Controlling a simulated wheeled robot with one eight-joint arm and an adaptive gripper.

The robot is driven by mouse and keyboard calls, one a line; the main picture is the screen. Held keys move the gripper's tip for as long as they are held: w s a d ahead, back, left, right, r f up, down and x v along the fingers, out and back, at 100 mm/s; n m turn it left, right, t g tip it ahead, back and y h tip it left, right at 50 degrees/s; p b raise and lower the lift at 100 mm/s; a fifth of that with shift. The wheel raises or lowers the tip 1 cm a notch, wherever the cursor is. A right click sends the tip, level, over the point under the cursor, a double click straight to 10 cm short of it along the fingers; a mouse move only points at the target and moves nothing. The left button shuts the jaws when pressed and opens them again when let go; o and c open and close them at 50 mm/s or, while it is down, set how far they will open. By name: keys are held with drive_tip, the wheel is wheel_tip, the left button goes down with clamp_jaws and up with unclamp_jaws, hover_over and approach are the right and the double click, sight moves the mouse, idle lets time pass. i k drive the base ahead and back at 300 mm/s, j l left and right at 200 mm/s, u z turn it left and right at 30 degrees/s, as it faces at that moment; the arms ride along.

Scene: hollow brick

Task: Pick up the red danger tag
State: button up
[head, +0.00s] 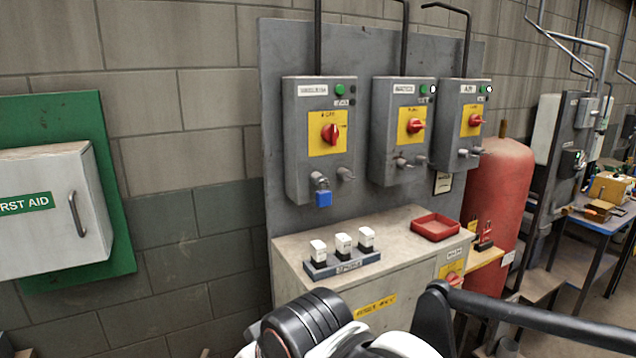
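A small red upright piece (486,232) stands on a dark base on a wooden ledge, right of the grey cabinet. It may be the red danger tag, but it is too small to read. A shallow red tray (436,227) sits on the cabinet top, and I cannot see anything in it. Parts of my own arm fill the bottom middle and right of the head view. My gripper's fingers are not visible.
Three grey switch boxes with red knobs hang on a panel (270,110); a blue padlock (323,198) hangs under the left one. A block with several white-topped pieces (343,265) stands on the cabinet (300,248). A red tank (500,185) stands behind the ledge (487,257).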

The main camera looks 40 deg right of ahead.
sight(486, 233)
drive_tip(key=z, duration=2.35)
